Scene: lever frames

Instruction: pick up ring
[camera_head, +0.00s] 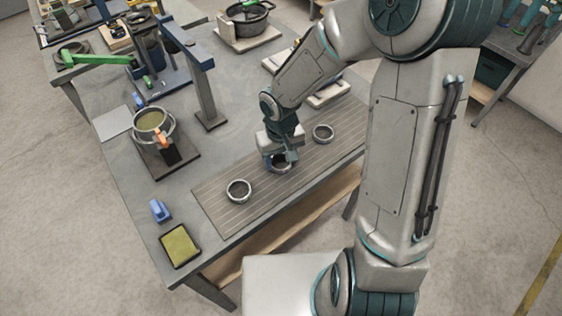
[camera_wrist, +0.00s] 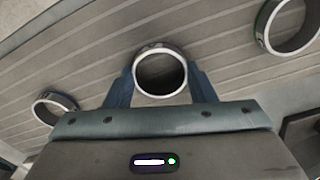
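Three metal rings lie on a grooved mat (camera_head: 222,205) at the table's front edge. The left ring (camera_head: 239,190), the middle ring (camera_head: 275,168) and the right ring (camera_head: 323,133) form a spaced row. My gripper (camera_head: 282,157) is low over the middle ring and partly hides it in the head view. In the wrist view, the fingers of my gripper (camera_wrist: 161,78) are apart, one on each side of the middle ring (camera_wrist: 160,94). Whether they touch it cannot be told. The other two rings show at left (camera_wrist: 42,112) and right (camera_wrist: 265,25).
A pot on a stand (camera_head: 153,122) and a blue post (camera_head: 203,90) stand at left on the table. A yellow-topped tray (camera_head: 180,246) and a small blue object (camera_head: 159,210) lie at the front left. Pale blocks (camera_head: 328,94) lie behind the mat.

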